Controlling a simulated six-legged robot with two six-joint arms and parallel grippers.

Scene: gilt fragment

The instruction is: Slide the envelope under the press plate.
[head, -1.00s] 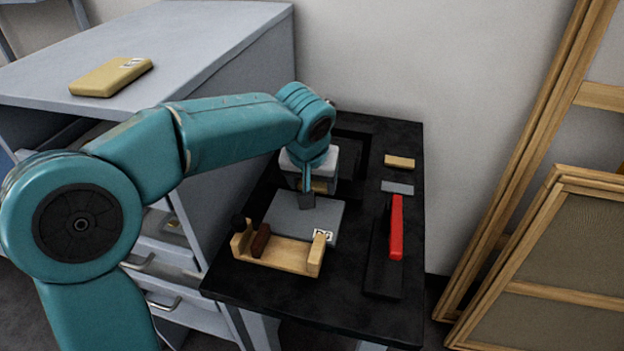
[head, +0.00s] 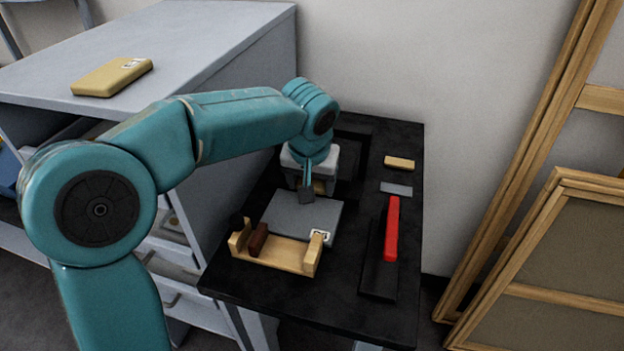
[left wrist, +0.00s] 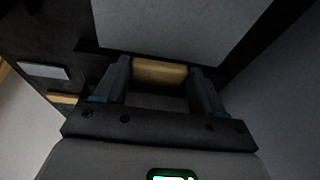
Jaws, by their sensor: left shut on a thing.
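A flat grey piece with a small white label (head: 300,215) lies on the black table; I take it for the envelope, but cannot be certain. My left gripper (head: 312,194) is at its far edge, pointing down. In the left wrist view my left gripper (left wrist: 160,80) is shut on a tan block (left wrist: 158,72), beside the edge of a broad grey surface (left wrist: 180,25). Whether the block is joined to that surface cannot be told. A wooden bracket (head: 283,255) with a red-brown piece stands at the near edge of the grey piece. I cannot clearly identify the press plate.
A labelled tan packet (head: 112,77) lies on the grey cabinet (head: 215,35). Wooden frames (head: 545,250) lean at the right.

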